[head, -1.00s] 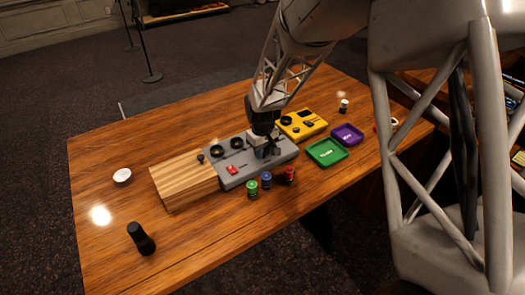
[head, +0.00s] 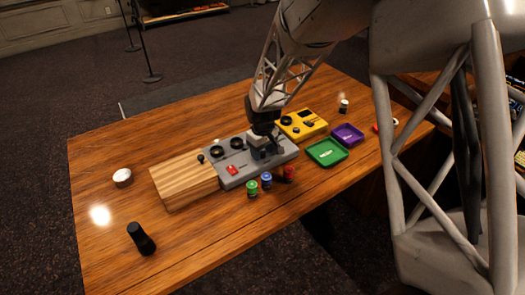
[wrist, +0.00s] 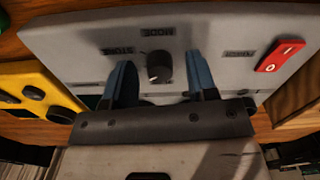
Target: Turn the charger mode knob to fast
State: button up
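The grey charger box (head: 240,159) stands on the wooden desk, with black dials at its left and a red switch (head: 232,170) on its front part. In the wrist view its grey panel (wrist: 75,40) fills the top. The small black mode knob (wrist: 159,68) there has a pale pointer mark, and printed labels lie around it, upside down and hard to read. My gripper (head: 264,151) is over the right part of the box. In the wrist view the gripper (wrist: 160,78) is open, with its blue fingers on either side of the knob and visible gaps to it.
A striped wooden block (head: 185,180) adjoins the box at left, and a yellow device (head: 302,124) stands at right. Green (head: 326,152) and purple (head: 347,134) trays lie further right. Green (head: 252,188), blue (head: 266,180) and red (head: 289,172) jars stand close in front.

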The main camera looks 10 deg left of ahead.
aim_at(263, 152)
jog(key=shift+r, duration=0.1)
jog(key=shift+r, duration=3.8)
jog(key=shift+s+d+r, duration=0.15)
jog(key=shift+d+r, duration=0.2)
jog(key=shift+d, duration=0.05)
jog(key=s+d+r+m+t, duration=0.1)
jog(key=s+d+r+m, duration=0.2)
jog(key=s+d+r, duration=0.55)
jog(key=s+d+r+m, duration=0.2)
jog(key=s+d+r, duration=0.3)
jog(key=d, duration=0.7)
jog(key=s+d+r+m, duration=0.1)
jog(key=s+d+m, duration=0.2)
jog(key=s+d, duration=0.3)
jog(key=s+d+r+m+t, duration=0.1)
jog(key=s+d, duration=0.5)
jog(key=s, duration=0.7)
jog(key=shift+s+r+m+t, duration=0.3)
jog(key=shift+r+m, duration=0.4)
jog(key=shift+m, duration=0.2)
